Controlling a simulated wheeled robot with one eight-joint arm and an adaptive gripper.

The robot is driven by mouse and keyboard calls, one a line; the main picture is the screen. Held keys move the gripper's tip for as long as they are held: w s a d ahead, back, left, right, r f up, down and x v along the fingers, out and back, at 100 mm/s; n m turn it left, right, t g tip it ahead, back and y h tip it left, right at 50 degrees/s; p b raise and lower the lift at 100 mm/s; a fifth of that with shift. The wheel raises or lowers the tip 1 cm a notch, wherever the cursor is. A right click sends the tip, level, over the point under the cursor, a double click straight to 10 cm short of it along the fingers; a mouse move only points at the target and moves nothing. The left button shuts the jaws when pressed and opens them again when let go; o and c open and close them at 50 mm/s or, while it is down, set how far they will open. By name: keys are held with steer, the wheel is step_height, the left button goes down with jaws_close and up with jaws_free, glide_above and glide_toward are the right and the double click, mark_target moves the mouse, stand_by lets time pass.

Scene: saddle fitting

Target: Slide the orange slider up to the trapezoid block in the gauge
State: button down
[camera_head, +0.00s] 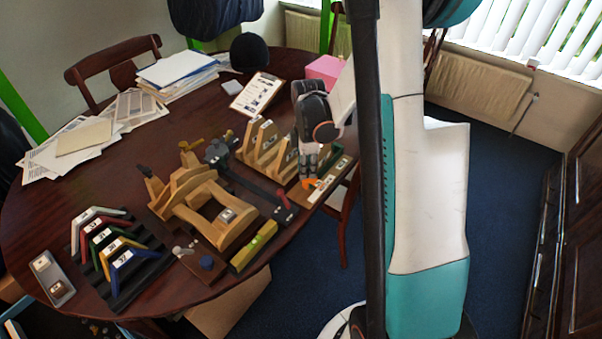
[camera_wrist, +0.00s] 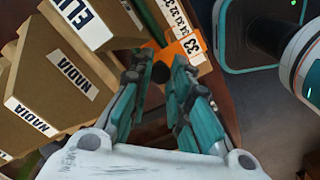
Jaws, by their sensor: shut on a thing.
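The orange slider (camera_head: 310,184) sits at the near end of the gauge (camera_head: 332,180), a long board with white number labels at the table's right edge. My gripper (camera_head: 309,168) reaches down over the slider. In the wrist view, the fingers (camera_wrist: 158,78) close around the slider's dark round knob, with the orange body (camera_wrist: 203,66) showing beyond them. The gauge's number strip (camera_wrist: 177,18) runs away from the slider there. Several tan wooden blocks with name labels (camera_wrist: 70,75) stand left of the fingers. I cannot make out which block is in the gauge, or its gap to the slider.
Upright wooden pieces (camera_head: 264,143) stand close left of my gripper. A wooden saddle frame (camera_head: 205,200), a yellow level (camera_head: 253,247) and a rack of coloured angles (camera_head: 112,250) lie further left. A clipboard (camera_head: 257,93) and pink box (camera_head: 325,70) are behind.

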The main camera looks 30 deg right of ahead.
steer(key=shift+a, duration=0.15)
steer(key=c, duration=1.5)
jaws_free()
steer(key=shift+o, duration=0.2)
steer(key=shift+r, duration=0.1)
step_height(320, 180, up, 12)
